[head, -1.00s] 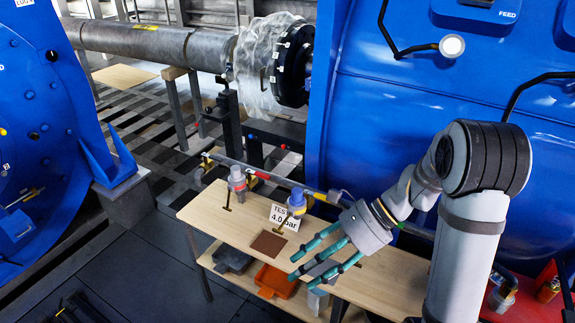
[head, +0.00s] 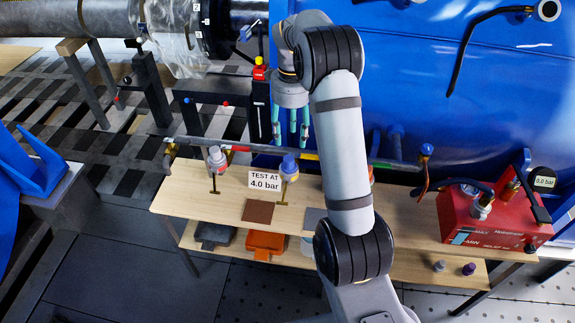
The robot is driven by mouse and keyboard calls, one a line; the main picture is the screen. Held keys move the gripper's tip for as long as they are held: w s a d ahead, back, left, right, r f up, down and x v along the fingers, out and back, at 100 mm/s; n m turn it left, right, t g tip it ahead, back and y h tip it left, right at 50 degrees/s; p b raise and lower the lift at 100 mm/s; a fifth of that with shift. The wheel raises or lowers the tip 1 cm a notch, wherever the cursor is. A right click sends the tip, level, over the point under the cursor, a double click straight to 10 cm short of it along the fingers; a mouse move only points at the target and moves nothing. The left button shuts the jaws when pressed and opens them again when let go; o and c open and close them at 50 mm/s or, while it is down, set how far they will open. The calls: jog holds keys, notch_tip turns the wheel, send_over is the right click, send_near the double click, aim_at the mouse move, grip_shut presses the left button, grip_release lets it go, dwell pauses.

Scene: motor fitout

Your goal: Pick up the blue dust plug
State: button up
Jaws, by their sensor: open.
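A blue cap (head: 289,163), which looks like the blue dust plug, sits on top of a fitting on the pipe along the back of the wooden bench. My gripper (head: 291,140) hangs with its teal fingers pointing down. In the picture it is just above the blue cap, with a visible gap. The fingers are apart and nothing shows between them. The depth between fingers and cap is hard to judge from this one view.
A grey-capped fitting (head: 216,158) stands left of the blue one. A "TEST AT 4.0 bar" sign (head: 264,180) stands between them. A red pump unit (head: 485,220) is at right. The shelf below holds an orange tray (head: 265,243) and a purple plug (head: 468,269).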

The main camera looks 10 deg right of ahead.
send_over(289, 158)
jog(key=shift+m, duration=0.3)
notch_tip(289, 158, down, 4)
jog(key=shift+a+f+p, duration=0.1)
jog(key=shift+f+p, duration=0.15)
jog(key=shift+p, duration=0.2)
jog(key=shift+s+f+p, duration=0.1)
jog(key=shift+f+p, duration=0.2)
jog(key=shift+f, duration=0.25)
notch_tip(289, 158, down, 5)
jog(key=shift+r+p, duration=0.1)
jog(key=shift+p, duration=1.1)
jog(key=shift+c, duration=0.4)
grip_shut()
